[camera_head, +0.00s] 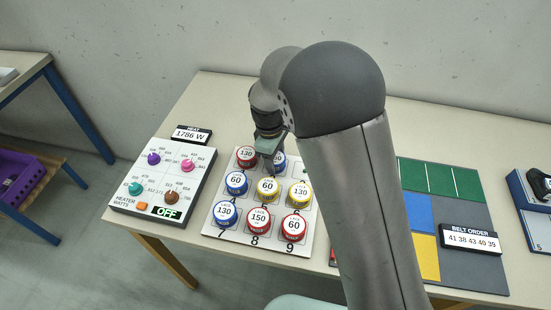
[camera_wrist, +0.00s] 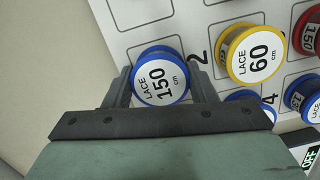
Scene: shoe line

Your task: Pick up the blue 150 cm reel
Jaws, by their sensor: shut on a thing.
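The blue 150 cm reel (camera_wrist: 160,76) sits between the two fingers of my gripper (camera_wrist: 158,88) in the wrist view, its white label facing the camera. The fingers are shut on its sides. In the head view my gripper (camera_head: 269,158) points down at the back row of the reel board, and the blue reel (camera_head: 279,162) shows only in part behind it. I cannot tell whether the reel is clear of the board.
The white numbered board (camera_head: 238,234) holds several other reels close by, including a red 130 (camera_head: 246,155), a blue 60 (camera_head: 236,182) and a yellow 60 (camera_head: 268,189). A heater panel (camera_head: 142,174) stands left. My arm hides the board's right side.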

